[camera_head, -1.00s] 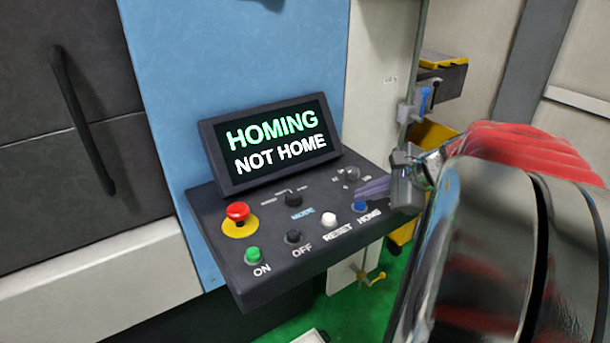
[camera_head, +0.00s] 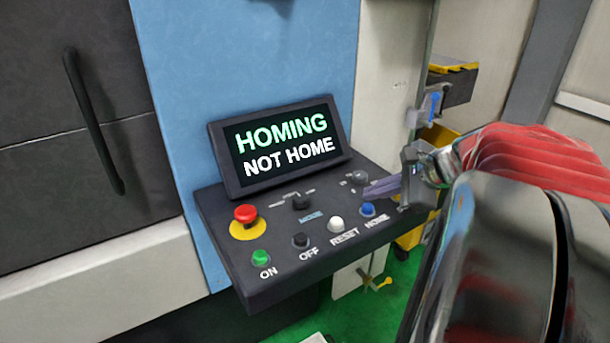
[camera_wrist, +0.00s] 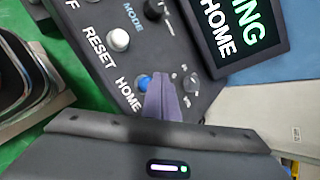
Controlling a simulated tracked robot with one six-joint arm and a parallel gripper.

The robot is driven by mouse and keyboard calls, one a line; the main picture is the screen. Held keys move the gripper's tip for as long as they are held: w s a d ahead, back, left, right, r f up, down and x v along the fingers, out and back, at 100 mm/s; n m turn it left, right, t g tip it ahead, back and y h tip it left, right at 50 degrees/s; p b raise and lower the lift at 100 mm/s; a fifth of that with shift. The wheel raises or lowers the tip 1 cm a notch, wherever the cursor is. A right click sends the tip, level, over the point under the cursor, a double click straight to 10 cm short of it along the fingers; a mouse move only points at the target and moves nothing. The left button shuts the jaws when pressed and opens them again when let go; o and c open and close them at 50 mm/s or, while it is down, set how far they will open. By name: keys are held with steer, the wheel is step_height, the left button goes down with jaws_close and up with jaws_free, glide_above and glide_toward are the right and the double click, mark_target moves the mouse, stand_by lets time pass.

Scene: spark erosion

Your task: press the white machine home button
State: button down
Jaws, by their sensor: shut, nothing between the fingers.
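The HOME button (camera_head: 367,209) is a small blue button at the right end of the front row on the dark control panel (camera_head: 285,267). It also shows in the wrist view (camera_wrist: 144,81), partly beside my fingers. The white button (camera_head: 337,223) beside it is labelled RESET. My gripper (camera_head: 382,188) is shut and empty, with its purple fingertips just behind and right of the blue button in the head view. In the wrist view the fingertips (camera_wrist: 160,82) lie right next to the button. I cannot tell whether they touch it. The screen (camera_head: 285,147) reads "HOMING NOT HOME".
A red emergency stop (camera_head: 245,213), a green ON button (camera_head: 261,258), a black OFF button (camera_head: 300,240) and a MODE knob (camera_head: 301,201) share the panel. A small knob (camera_head: 360,177) sits close behind my fingertips. The tilted screen rises at the panel's back.

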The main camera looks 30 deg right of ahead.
mark_target(373, 209)
steer(key=shift+r, duration=2.45)
steer(key=shift+s, duration=0.1)
